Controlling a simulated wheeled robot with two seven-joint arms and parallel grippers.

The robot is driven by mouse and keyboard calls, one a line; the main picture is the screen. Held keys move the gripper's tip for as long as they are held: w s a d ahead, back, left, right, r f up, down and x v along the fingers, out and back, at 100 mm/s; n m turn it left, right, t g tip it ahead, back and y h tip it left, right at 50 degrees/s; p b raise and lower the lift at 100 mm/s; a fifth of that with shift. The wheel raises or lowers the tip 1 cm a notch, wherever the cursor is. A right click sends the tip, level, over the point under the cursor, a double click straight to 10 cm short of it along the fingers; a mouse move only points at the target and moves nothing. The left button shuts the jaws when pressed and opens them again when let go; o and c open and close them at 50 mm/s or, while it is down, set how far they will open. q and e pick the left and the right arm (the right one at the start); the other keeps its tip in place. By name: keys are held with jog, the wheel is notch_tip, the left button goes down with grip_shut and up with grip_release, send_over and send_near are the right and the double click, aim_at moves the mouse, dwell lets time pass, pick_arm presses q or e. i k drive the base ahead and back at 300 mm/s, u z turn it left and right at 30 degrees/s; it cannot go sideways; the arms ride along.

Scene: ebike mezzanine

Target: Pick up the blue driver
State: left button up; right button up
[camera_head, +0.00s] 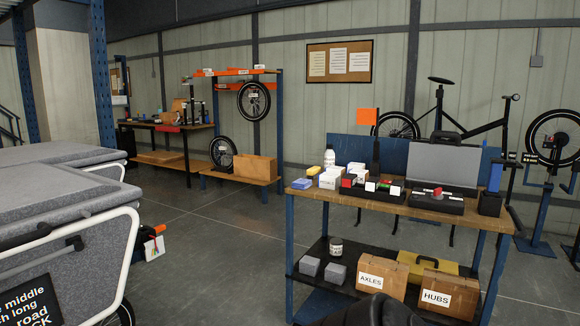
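A narrow blue upright object (495,177) stands at the right end of the wooden workbench (440,214), in or on a black block (490,204). It may be the blue driver, but it is too small to be sure. Neither of my grippers can be made out. A dark rounded shape (375,312) at the bottom edge, in front of the bench, is cut off, and I cannot tell what it is.
The bench top holds small boxes, a white bottle (330,160) and an open grey-lidded case (441,167). Boxes labelled AXLES (382,275) and HUBS (449,292) sit on its lower shelf. Grey cargo boxes (60,205) fill the left. Floor (225,250) between is clear.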

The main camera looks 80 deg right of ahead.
aim_at(495, 174)
jog(key=z, duration=2.5)
jog(key=i, duration=1.75)
jog(key=z, duration=0.7)
